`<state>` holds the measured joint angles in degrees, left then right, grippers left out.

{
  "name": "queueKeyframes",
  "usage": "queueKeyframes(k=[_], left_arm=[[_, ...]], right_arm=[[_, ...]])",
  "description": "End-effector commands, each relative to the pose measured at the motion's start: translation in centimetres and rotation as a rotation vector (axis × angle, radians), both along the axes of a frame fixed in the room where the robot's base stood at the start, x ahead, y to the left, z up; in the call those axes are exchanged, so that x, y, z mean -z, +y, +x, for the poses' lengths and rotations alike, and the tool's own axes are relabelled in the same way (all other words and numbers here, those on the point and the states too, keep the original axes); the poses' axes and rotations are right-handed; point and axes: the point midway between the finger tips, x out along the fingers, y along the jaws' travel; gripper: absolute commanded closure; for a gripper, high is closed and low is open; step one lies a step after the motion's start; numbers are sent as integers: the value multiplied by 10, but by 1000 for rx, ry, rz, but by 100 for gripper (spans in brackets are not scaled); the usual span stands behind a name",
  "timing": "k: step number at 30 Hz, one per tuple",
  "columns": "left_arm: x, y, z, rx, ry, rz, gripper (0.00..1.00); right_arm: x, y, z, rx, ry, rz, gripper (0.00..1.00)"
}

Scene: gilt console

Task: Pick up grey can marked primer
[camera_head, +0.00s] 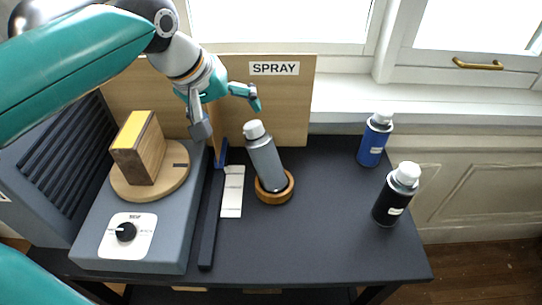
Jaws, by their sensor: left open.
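A grey can (265,163) with a white cap stands tilted, its top leaning left, in a round wooden ring holder (275,197) on the dark table. No marking can be read on it. My left gripper (229,114) is open and empty, up and to the left of the can's cap in the picture, in front of the wooden board. One finger hangs down at the left and the other reaches right. My right gripper is not in view.
A blue can (375,140) and a black can (396,196) stand at the right. A grey machine (130,230) with a dial, wooden disc and yellow-topped wooden block (138,150) is at the left. A "SPRAY" board (285,110) stands behind. The table's front right (330,245) is clear.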

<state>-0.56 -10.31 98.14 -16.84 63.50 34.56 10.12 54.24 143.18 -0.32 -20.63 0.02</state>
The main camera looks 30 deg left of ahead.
Motion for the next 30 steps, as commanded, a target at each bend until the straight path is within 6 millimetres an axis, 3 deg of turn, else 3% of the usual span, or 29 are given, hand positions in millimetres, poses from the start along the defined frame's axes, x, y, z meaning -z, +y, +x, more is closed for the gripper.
queueKeyframes(k=[12, 23, 30], left_arm=[[75, -2, 40, -3, 5, 0, 4], [95, -2, 57, -2, 3, 0, 4], [122, -1, 79, -2, 4, 0, 4]], right_arm=[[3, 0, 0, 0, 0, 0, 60], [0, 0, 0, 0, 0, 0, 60], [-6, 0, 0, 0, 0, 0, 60]])
